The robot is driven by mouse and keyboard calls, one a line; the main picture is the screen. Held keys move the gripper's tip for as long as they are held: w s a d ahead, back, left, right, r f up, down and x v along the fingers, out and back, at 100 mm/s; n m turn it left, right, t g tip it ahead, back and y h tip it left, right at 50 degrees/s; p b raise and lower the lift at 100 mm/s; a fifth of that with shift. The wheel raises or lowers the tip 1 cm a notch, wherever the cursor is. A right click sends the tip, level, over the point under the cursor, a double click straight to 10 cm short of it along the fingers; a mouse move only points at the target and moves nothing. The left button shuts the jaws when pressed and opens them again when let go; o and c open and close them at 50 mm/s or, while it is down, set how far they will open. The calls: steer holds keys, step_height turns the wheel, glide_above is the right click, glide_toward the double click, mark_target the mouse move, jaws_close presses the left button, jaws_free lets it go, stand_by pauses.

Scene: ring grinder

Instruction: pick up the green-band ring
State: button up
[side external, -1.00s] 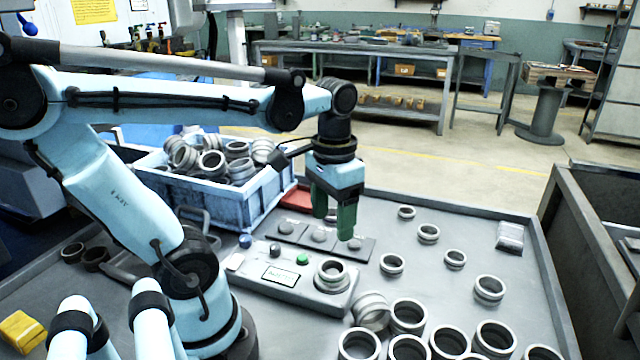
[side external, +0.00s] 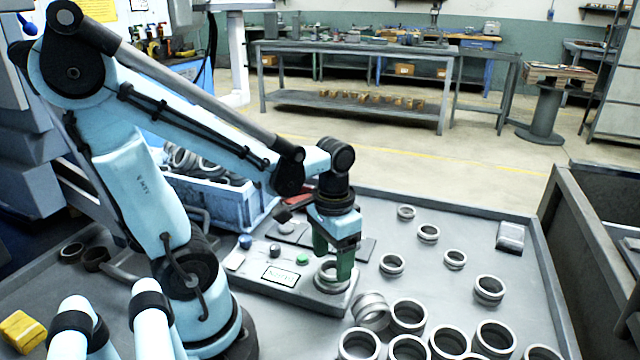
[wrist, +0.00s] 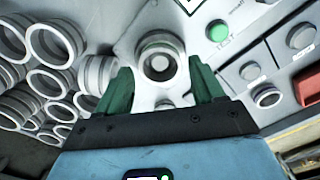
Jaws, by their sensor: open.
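No ring shows a clear green band in either view; I cannot tell which ring is the green-band one. A grey ring (side external: 327,276) sits on the round seat of the control panel (side external: 262,288). My gripper (side external: 333,262) points down just over this ring, its green fingers apart and empty. In the wrist view the ring (wrist: 160,57) lies ahead, centred between the open fingertips (wrist: 161,77). The fingers partly cover the ring in the side view, and I cannot tell if they touch it.
Several loose grey rings (side external: 407,316) crowd the bench at right front. The panel has a green button (side external: 303,259). A blue crate (side external: 215,203) of rings stands behind my arm. Another ring (wrist: 267,96) sits on a grey pad. The bench's right side has free room.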

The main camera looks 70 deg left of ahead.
steer(key=shift+f, duration=0.95)
steer(key=shift+c, duration=0.3)
steer(key=c, duration=0.9)
steer(key=shift+c, duration=0.2)
steer(key=shift+r, duration=0.15)
